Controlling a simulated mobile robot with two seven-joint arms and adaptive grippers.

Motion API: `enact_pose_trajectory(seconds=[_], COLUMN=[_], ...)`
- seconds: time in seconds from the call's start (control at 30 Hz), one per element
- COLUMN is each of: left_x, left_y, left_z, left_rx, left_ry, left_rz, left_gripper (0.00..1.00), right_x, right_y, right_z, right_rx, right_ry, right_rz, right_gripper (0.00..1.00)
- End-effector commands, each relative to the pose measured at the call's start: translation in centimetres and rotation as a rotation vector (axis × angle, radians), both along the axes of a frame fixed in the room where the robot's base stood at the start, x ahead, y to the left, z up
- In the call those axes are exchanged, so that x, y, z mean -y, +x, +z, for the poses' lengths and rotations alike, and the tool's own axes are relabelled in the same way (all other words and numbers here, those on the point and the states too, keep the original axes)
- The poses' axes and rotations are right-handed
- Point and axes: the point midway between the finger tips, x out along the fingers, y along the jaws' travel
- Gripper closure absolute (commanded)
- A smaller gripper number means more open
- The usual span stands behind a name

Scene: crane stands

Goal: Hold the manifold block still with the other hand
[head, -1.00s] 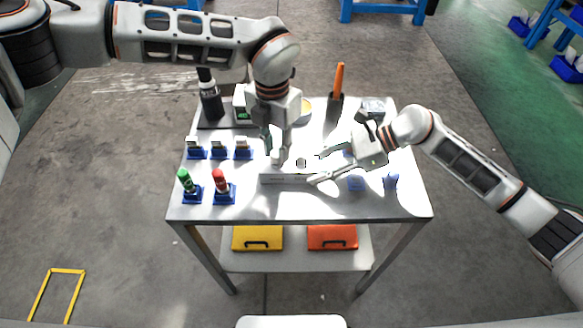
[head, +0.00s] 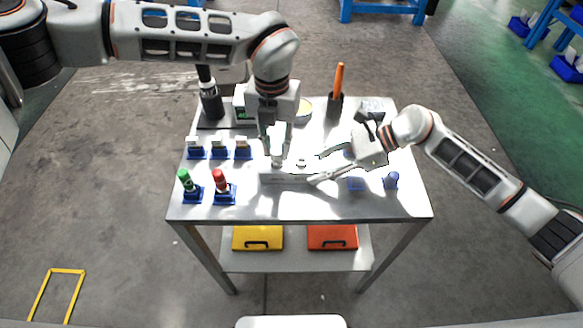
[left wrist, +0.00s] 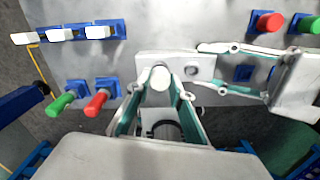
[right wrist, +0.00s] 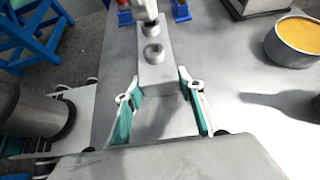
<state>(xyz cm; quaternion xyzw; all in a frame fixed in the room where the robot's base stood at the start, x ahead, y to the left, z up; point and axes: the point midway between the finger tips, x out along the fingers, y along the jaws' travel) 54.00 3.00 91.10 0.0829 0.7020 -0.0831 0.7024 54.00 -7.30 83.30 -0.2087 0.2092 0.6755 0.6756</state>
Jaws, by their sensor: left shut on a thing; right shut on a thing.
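The pale grey manifold block (head: 290,179) lies near the middle of the table, and also shows in the left wrist view (left wrist: 206,62) and right wrist view (right wrist: 160,76). My right gripper (head: 316,171) is shut on the block's right end, with one finger along each side (right wrist: 163,88). My left gripper (head: 277,160) comes down from above over the block's left part. It is shut on a pale round fitting (left wrist: 160,78); I cannot tell how deep that fitting sits. A second round fitting (head: 301,162) stands on the block between the grippers.
Red (head: 221,182) and green (head: 186,181) pieces stand in blue holders at the front left. White-topped pieces (head: 218,147) stand behind them. An orange-handled tool (head: 338,85) and a tin (right wrist: 298,43) are at the back. The table's front edge is clear.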

Motion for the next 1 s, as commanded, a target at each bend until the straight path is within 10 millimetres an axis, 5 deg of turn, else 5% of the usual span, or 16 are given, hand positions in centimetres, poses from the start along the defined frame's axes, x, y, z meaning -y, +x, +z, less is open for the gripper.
enact_pose_trajectory(seconds=[0.93,0.97,1.0], left_x=[0.0,0.0,0.0], left_y=[0.0,0.0,0.0], left_z=[3.2,3.2,3.2], left_rx=[0.000,0.000,0.000], left_ry=[0.000,0.000,0.000], left_rz=[-0.002,-0.002,-0.002], left_gripper=[1.00,1.00,1.00], right_x=[0.0,0.0,0.0], right_y=[0.0,0.0,0.0], right_z=[-0.1,-0.1,0.0], right_rx=[0.001,0.001,0.001], right_ry=[-0.001,-0.001,-0.001], right_rz=[0.001,0.001,0.001], right_gripper=[0.91,0.60,0.49])
